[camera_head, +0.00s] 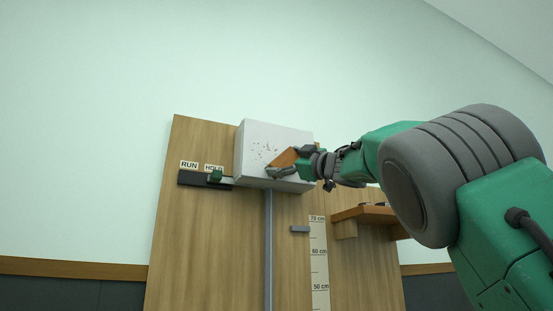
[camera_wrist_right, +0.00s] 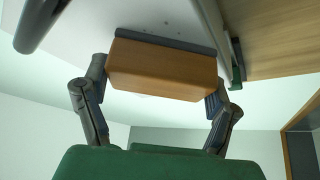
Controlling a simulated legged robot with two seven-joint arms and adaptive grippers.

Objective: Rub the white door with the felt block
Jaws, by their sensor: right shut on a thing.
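The white door (camera_head: 255,150) is the front of a white box high on a wooden panel, with dark specks scattered on its face. My right gripper (camera_head: 284,165) is shut on the felt block (camera_head: 283,158), which has an orange-brown wooden body. In the right wrist view the block (camera_wrist_right: 162,72) sits between both fingers, its dark grey felt strip (camera_wrist_right: 165,40) turned to the white door (camera_wrist_right: 130,15). The felt looks against or very close to the door; contact cannot be told for sure. The block covers part of the door's lower right. My left gripper is not in view.
A dark slide with a green knob (camera_head: 215,176) and RUN and HOLD labels is left of the box. A grey post (camera_head: 268,245) runs below it. A height scale (camera_head: 319,265) and a small wooden shelf (camera_head: 362,214) are at the lower right.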

